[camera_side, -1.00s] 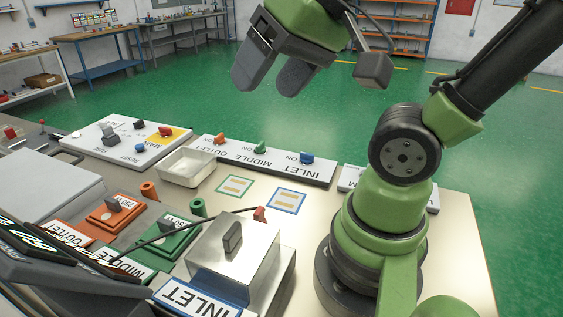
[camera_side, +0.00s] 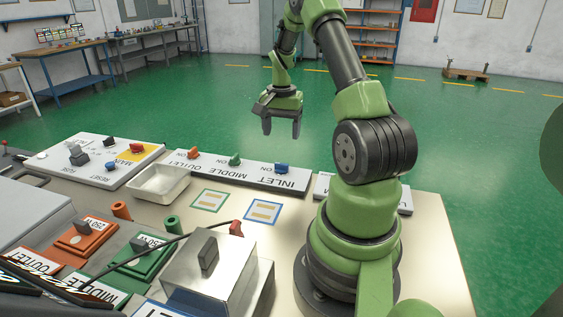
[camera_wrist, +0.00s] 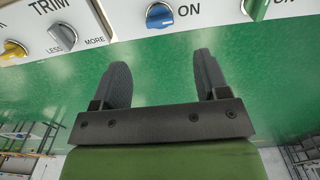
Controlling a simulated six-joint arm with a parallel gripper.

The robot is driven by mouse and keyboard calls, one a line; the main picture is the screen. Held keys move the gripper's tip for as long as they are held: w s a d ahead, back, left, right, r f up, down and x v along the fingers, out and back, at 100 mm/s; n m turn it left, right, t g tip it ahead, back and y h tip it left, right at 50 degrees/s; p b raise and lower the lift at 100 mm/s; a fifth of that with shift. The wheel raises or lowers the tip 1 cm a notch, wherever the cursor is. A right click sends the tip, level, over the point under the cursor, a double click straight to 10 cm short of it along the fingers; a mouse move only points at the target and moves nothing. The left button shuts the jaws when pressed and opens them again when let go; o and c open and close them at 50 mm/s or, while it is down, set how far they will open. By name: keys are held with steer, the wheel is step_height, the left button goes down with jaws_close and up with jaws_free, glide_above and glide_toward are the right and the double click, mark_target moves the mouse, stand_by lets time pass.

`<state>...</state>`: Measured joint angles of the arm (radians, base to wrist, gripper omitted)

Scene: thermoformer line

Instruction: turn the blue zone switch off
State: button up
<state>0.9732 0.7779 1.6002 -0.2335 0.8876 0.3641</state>
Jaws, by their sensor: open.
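The blue zone switch (camera_side: 281,168) is a small knob at the INLET end of a white panel (camera_side: 303,180) with a row of blue, green and orange switches. In the wrist view the blue knob (camera_wrist: 159,16) shows at the top with the word ON to its right. My gripper (camera_side: 282,130) hangs with its fingers down, in the air behind the panel and clear of it. In the wrist view my gripper (camera_wrist: 162,68) is open and empty, with the blue knob ahead of the gap between its fingers.
The green switch (camera_side: 235,159) and orange switch (camera_side: 194,153) sit along the same panel. An empty white tray (camera_side: 158,183) and another control panel (camera_side: 88,162) stand left of it. A metal box (camera_side: 222,262) with a lever is in front. Air above the switches is clear.

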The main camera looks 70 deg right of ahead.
mark_target(282, 167)
step_height(282, 167, down, 10)
steer(key=shift+r, duration=0.1)
stand_by(0.4)
steer(key=c, duration=0.9)
